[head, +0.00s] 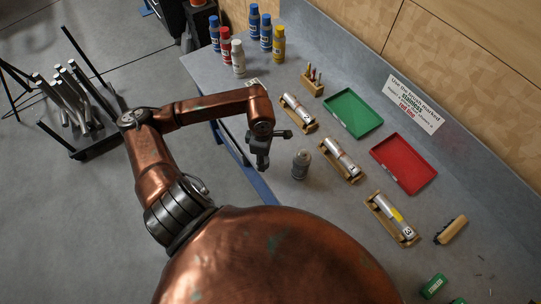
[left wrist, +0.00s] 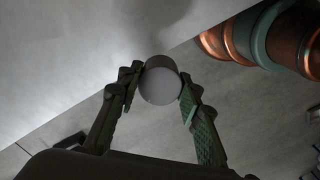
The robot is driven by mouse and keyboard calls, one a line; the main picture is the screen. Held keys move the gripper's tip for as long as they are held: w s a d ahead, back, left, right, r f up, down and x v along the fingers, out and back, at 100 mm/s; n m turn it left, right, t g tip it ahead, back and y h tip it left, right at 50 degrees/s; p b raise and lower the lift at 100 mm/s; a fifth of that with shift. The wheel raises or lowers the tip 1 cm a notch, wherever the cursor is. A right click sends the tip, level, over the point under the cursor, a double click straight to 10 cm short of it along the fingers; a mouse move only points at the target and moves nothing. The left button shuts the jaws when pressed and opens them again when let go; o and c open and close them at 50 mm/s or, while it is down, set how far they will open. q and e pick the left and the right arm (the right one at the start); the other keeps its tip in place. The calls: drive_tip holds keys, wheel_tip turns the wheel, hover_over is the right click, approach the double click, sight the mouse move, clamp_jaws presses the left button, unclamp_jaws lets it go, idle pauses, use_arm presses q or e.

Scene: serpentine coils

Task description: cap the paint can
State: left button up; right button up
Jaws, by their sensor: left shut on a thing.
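My left gripper (head: 262,163) hangs over the near left edge of the bench. In the left wrist view its two fingers are shut on a round, pale grey piece (left wrist: 160,85), which looks like a cap. A dark grey can (head: 301,165) with a narrower top stands upright on the bench, a little right of the gripper and apart from it. Three silver cylinders (head: 298,112), (head: 342,158), (head: 391,216) lie in wooden cradles. Which of these is the paint can is not marked clearly. My right gripper is not in view.
A green tray (head: 352,95) and a red tray (head: 377,162) lie behind the cradles. Several coloured bottles (head: 265,38) stand at the far left end. A brush (head: 451,230) and a green box (head: 433,286) lie at the right. A rack of tubes (head: 75,100) stands on the floor.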

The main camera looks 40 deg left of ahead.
use_arm(q)
drive_tip(key=s+r, duration=0.2)
drive_tip(key=s, duration=0.2)
drive_tip(key=w+d+r+n+p, duration=0.3)
drive_tip(key=w+d+r+n, duration=0.7)
drive_tip(key=w+r+n, duration=0.6)
drive_tip(key=shift+s+d+f+n+b, duration=0.1)
drive_tip(key=shift+s+f+n+b, duration=0.25)
drive_tip(key=shift+f, duration=0.8)
drive_tip(key=shift+s+d+f+n+b, duration=0.1)
drive_tip(key=shift+s+f+n+b, duration=0.25)
drive_tip(key=shift+f, duration=0.75)
drive_tip(key=shift+s+f+n+b, duration=0.2)
drive_tip(key=shift+s+f+n, duration=0.15)
drive_tip(key=shift+f, duration=0.8)
drive_tip(key=shift+b, duration=0.3)
drive_tip(key=shift+f, duration=0.15)
drive_tip(key=shift+f+b, duration=0.9)
drive_tip(key=shift+f, duration=0.05)
